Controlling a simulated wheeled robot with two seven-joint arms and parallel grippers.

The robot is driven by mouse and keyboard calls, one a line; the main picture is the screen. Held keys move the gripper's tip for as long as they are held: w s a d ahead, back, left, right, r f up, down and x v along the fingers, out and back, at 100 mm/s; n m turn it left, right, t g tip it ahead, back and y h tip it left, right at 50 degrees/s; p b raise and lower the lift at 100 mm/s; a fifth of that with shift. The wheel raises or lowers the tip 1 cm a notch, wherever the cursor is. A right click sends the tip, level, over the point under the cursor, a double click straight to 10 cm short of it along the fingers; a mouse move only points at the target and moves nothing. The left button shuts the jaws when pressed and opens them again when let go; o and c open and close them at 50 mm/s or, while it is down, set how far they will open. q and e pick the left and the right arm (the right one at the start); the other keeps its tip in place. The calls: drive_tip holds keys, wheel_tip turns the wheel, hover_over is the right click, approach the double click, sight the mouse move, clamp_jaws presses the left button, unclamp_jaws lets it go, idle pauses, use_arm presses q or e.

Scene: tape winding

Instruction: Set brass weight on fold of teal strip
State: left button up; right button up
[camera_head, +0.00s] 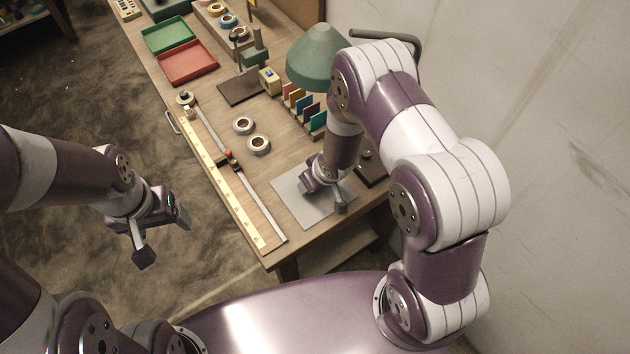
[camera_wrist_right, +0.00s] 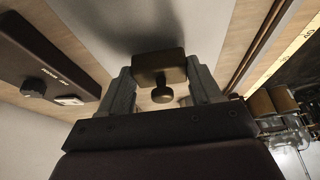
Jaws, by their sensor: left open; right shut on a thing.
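The brass weight (camera_wrist_right: 158,68), a dark block with a round knob, sits between the fingers of my right gripper (camera_wrist_right: 163,88) in the right wrist view. The gripper is shut on it. In the head view my right gripper (camera_head: 325,188) is low over the grey mat (camera_head: 290,194) at the table's near end, and the weight is hidden there. I cannot tell whether the weight touches the mat. I cannot make out the teal strip or its fold. My left gripper (camera_head: 163,237) is open and empty, over the floor left of the table.
A long ruler (camera_head: 222,184) and a rail lie along the table's left edge. Two tape rolls (camera_head: 259,145) stand behind the mat. Coloured cards (camera_head: 304,106), a green lamp (camera_head: 318,57) and a dark control box (camera_wrist_right: 40,62) are nearby. Red (camera_head: 187,63) and green trays lie farther back.

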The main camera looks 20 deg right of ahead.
drive_tip(key=shift+f, duration=0.55)
drive_tip(key=shift+w+f, duration=0.2)
drive_tip(key=shift+f, duration=0.1)
drive_tip(key=o, duration=1.5)
drive_tip(key=shift+s, duration=0.1)
